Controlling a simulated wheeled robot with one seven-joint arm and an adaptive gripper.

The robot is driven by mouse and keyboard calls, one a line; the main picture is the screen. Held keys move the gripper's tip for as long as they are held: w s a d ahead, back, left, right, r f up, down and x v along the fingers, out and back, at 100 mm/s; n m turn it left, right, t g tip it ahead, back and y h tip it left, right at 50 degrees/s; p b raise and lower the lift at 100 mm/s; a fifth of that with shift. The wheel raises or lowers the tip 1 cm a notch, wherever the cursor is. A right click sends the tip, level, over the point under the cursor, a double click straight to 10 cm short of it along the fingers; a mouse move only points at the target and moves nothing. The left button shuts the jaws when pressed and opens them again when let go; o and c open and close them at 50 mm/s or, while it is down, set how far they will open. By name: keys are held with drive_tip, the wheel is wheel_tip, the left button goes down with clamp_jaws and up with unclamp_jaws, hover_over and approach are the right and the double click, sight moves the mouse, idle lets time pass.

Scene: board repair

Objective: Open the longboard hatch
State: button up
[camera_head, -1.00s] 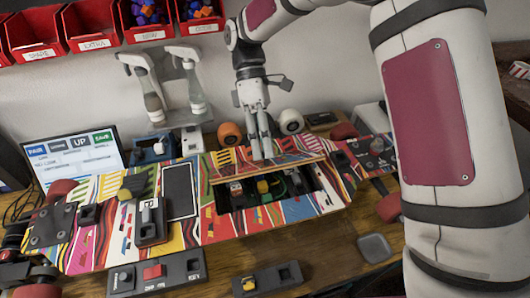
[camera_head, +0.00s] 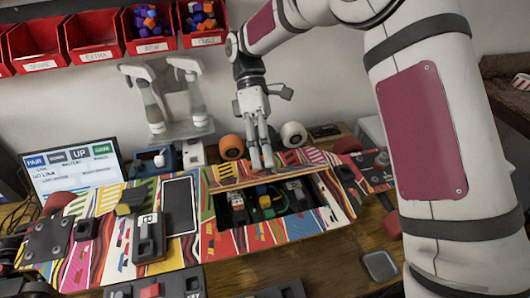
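The longboard (camera_head: 100,238) lies on the workbench, its deck printed with colourful stripes. Its hatch (camera_head: 226,182) is raised along the far edge of a rectangular opening (camera_head: 237,237). Inside the opening several small parts show, among them a yellow and blue one (camera_head: 264,192) and green wires. My gripper (camera_head: 263,166) points down at the back of the opening, its fingertips at or just behind the hatch's raised edge. The fingers look close together. Whether they touch the hatch, or each other, I cannot tell.
Red bins (camera_head: 92,37) line the wall at upper left. Spray bottles (camera_head: 150,105), an orange wheel (camera_head: 231,146) and a white wheel (camera_head: 293,134) stand behind the board. A screen (camera_head: 75,168) is at left. Small modules (camera_head: 150,291) lie in front; bare bench shows at front right.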

wheel_tip(320, 180, up, 10)
idle(0.6)
